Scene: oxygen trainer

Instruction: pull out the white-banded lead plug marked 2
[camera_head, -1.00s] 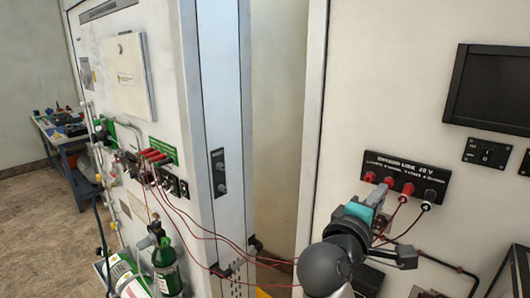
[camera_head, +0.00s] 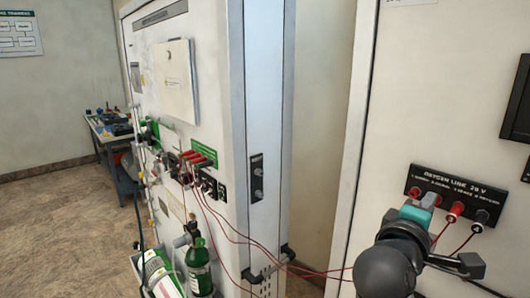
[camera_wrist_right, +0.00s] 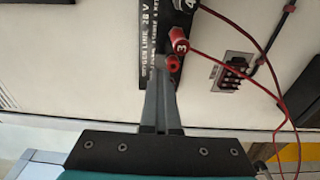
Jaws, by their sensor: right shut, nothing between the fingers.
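The black oxygen link panel (camera_head: 484,192) is on the white cabinet at the right in the head view. Red and black plugs or sockets line its lower part. My right gripper (camera_head: 428,200) is shut and empty, its fingers in front of the panel's left half. In the right wrist view, the closed fingertips (camera_wrist_right: 167,80) are at or just short of a red round part (camera_wrist_right: 173,63), beside the red plug marked 3 (camera_wrist_right: 180,44). I cannot read a 2 on that red part, nor tell whether the fingers touch it. My left gripper is out of view.
A black plug (camera_head: 480,220) with a dark lead sits at the right end of the row. Slack red leads (camera_head: 265,248) run left to the other cabinet (camera_head: 215,90) and its red plugs. A green cylinder (camera_head: 198,265) stands at lower left.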

